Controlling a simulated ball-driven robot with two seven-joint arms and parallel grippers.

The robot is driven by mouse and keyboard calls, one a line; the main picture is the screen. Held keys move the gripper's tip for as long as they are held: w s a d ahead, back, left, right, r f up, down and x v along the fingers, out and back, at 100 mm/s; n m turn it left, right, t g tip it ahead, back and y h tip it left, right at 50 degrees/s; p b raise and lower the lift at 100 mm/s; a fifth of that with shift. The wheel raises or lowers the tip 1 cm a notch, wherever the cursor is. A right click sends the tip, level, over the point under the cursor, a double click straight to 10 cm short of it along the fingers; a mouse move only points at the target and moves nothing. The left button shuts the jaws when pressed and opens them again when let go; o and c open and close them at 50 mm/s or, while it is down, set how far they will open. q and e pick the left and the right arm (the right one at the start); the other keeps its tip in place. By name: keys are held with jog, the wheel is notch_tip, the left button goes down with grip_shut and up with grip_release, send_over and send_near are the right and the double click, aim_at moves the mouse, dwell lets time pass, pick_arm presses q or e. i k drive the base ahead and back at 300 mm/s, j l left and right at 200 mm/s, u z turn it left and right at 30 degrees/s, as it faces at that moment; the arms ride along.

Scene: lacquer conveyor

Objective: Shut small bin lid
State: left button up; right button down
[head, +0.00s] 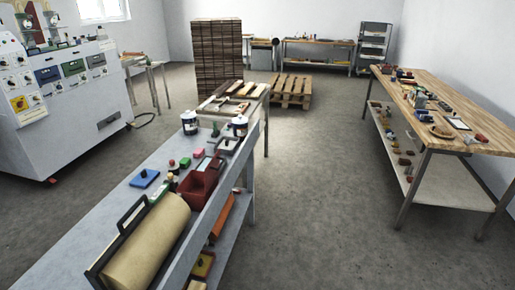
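A dark red open-topped bin (198,187) stands on the grey workbench in front of me, near its right edge. I cannot make out a lid on it. At the back of the room, a bin-like thing with a dark top (263,43) stands left of the rear bench. It is too small to tell whether it has a lid or how that lid stands. Neither of my grippers is in view.
The grey bench (80,238) also holds a large tan roll (148,245), a blue block (145,178) and jars. A wooden pallet (290,90) lies on the floor behind. A wooden workbench (450,105) stands right. The floor between the benches is clear.

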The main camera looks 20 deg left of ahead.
aim_at(211, 171)
jog(key=i+u, duration=0.15)
jog(key=i, duration=0.4)
jog(key=i+l+u, duration=0.2)
jog(key=i, duration=0.35)
jog(key=i+l+u, duration=0.1)
jog(key=u, duration=0.3)
jog(key=i+l+u, duration=0.2)
jog(key=i+u, duration=0.2)
jog(key=i+l+u, duration=0.1)
jog(key=u, duration=0.25)
jog(key=i+l+u, duration=0.15)
jog(key=l+u, duration=0.25)
